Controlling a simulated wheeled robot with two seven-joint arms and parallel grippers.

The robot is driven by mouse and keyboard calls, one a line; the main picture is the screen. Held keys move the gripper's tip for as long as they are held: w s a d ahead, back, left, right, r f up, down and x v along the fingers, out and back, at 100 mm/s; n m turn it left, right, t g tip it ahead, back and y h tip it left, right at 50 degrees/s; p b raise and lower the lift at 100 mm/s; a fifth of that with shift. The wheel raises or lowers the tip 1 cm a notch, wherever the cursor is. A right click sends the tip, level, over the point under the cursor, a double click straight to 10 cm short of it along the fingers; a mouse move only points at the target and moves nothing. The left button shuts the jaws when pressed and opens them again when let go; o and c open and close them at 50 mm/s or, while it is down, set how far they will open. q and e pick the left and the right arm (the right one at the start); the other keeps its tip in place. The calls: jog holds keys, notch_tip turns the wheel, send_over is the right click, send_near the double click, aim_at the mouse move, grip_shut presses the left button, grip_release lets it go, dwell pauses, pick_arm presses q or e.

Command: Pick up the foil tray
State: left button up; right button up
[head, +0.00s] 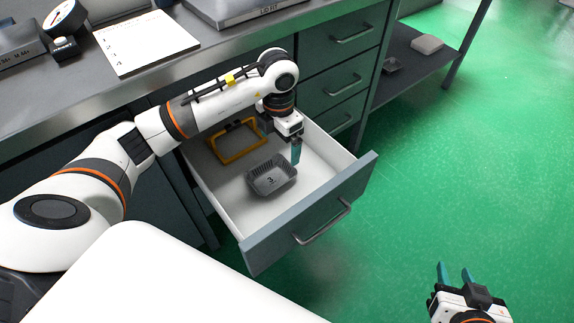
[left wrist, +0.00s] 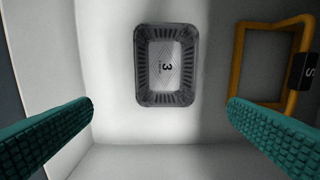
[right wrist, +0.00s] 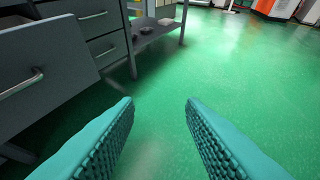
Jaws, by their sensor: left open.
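The foil tray (head: 271,176) is a small dark grey ribbed tray marked 3. It lies flat inside the open drawer. My left gripper (head: 295,152) is over the drawer, at the right of the tray in the head view. In the left wrist view the tray (left wrist: 167,65) lies beyond the open teal fingers (left wrist: 160,115), near the middle, with nothing between them. My right gripper (head: 457,275) is over the green floor, away from the drawer. In the right wrist view its teal fingers (right wrist: 160,112) stand apart and empty.
The open drawer (head: 324,206) has white walls and a grey front with a bar handle. A yellow frame (head: 238,143) lies in it behind the tray and shows in the left wrist view (left wrist: 240,65). A counter (head: 128,76) with a paper sheet stands behind. Floor at right is clear.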

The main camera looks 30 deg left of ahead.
pick_arm(q)
jog(key=b, duration=0.2)
send_over(280, 174)
jog(key=f, duration=0.4)
jog(key=d+f, duration=0.1)
jog(key=f, duration=0.1)
jog(key=shift+s+f, duration=0.15)
jog(key=shift+a+f, duration=0.15)
jog(key=shift+f, duration=0.4)
jog(key=f, duration=0.1)
jog(key=f+b, duration=0.1)
jog(key=f, duration=0.1)
jog(key=f+b, duration=0.1)
jog(key=shift+a+f, duration=0.15)
jog(key=shift+a, duration=0.15)
jog(key=shift+f, duration=0.1)
pick_arm(e)
notch_tip(280, 174, up, 14)
jog(key=w+a+t+y, duration=0.2)
jog(key=w+t+y, duration=0.1)
jog(key=t, duration=0.7)
jog(key=shift+a+r+t+y, duration=0.25)
jog(key=shift+a+t+y, duration=0.1)
jog(key=shift+t+y, duration=0.05)
pick_arm(q)
jog(key=c, duration=0.8)
pick_arm(e)
jog(key=shift+n, duration=0.3)
